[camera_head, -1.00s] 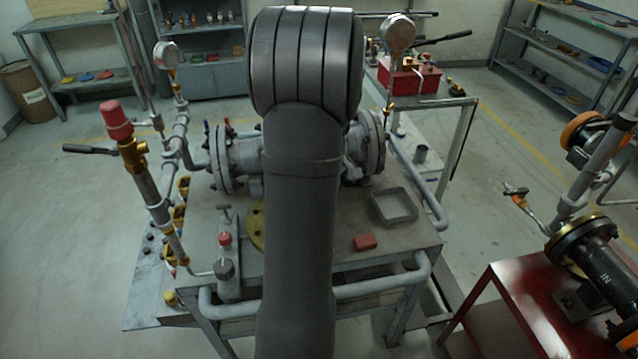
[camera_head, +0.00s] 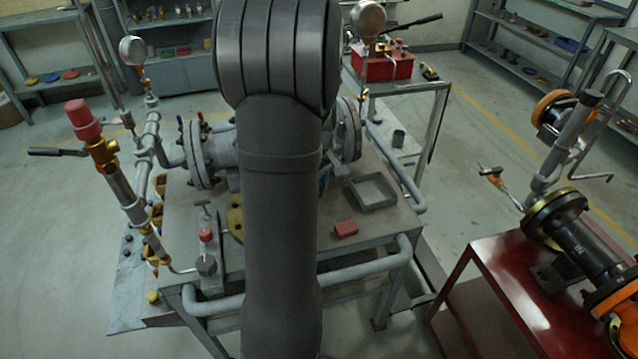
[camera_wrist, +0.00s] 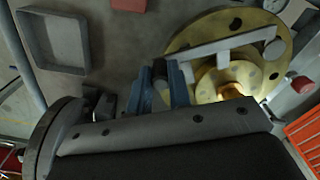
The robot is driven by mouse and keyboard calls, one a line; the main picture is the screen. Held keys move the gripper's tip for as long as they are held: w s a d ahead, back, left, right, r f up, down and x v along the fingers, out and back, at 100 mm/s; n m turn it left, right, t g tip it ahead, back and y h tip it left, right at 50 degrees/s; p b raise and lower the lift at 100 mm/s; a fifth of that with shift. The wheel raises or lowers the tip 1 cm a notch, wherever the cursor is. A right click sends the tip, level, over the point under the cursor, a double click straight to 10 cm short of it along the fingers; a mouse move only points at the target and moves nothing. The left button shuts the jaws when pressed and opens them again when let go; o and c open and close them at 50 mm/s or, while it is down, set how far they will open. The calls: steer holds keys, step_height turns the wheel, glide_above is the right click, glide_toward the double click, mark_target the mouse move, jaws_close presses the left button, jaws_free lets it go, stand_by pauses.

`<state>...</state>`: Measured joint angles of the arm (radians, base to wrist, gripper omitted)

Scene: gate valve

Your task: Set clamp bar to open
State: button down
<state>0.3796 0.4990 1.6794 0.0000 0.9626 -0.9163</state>
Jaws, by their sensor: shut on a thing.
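To the right, a pale flat bar (camera_wrist: 215,46) lies across a round brass flange (camera_wrist: 195,36). In the head view my arm covers the gripper and the middle of the valve; a little blue shows beside the arm. The grey valve's left flange (camera_head: 204,155) and right flange (camera_head: 348,130) show on either side.
A grey tray (camera_head: 390,204) and a red block (camera_head: 345,229) lie on the bench. A relief valve with a red cap (camera_head: 83,112) stands left. A red stand (camera_head: 500,275) with a black pipe is on the right.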

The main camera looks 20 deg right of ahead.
steer(key=c, duration=1.3)
jaws_free()
step_height(320, 180, up, 17)
steer(key=shift+r, duration=0.2)
step_height(320, 180, down, 18)
steer(key=shift+r, duration=0.25)
steer(key=shift+r, duration=0.15)
